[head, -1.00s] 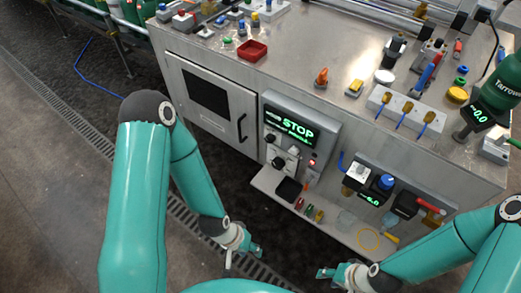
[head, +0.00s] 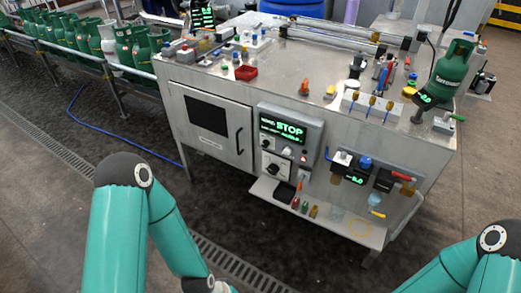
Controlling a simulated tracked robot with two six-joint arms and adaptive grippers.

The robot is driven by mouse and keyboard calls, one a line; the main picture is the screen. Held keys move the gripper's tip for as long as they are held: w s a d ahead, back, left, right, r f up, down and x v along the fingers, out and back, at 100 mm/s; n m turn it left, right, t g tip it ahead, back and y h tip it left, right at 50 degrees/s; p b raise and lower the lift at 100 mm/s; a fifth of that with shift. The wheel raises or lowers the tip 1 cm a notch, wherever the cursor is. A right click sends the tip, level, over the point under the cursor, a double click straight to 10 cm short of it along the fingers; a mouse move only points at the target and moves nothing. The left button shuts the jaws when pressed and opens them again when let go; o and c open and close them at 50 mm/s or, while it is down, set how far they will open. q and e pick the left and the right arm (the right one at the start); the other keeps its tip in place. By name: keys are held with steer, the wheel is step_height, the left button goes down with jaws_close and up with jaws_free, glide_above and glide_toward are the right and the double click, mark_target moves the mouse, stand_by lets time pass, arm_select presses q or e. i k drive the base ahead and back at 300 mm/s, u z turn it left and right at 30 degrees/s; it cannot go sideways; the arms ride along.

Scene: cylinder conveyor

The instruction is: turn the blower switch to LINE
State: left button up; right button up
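A grey control panel (head: 315,133) is on the front of the steel workbench. Its green display (head: 282,128) reads STOP. Below the display are a dark knob (head: 266,144), a pale round knob (head: 287,151) and a small red button or light (head: 304,156). A lower box carries another dark knob (head: 272,168). The labels are too small to read, so I cannot tell which knob is the blower switch or where it points. My left and right arms come in at the lower corners, apart from the panel. Both grippers are below the picture's edge.
A small shelf (head: 262,191) juts out below the panel and holds several small items. A regulator with a blue knob (head: 365,163) is right of the panel. A cabinet door (head: 206,148) is on its left. The floor in front of the bench is clear.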

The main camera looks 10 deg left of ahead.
mark_target(265, 143)
steer(key=z, duration=0.85)
steer(key=i, duration=0.15)
steer(key=u, duration=2.8)
steer(key=i, duration=1.45)
steer(key=z, duration=4)
steer(key=k, duration=0.15)
steer(key=u, duration=2.2)
steer(key=k, duration=0.45)
steer(key=z, duration=0.35)
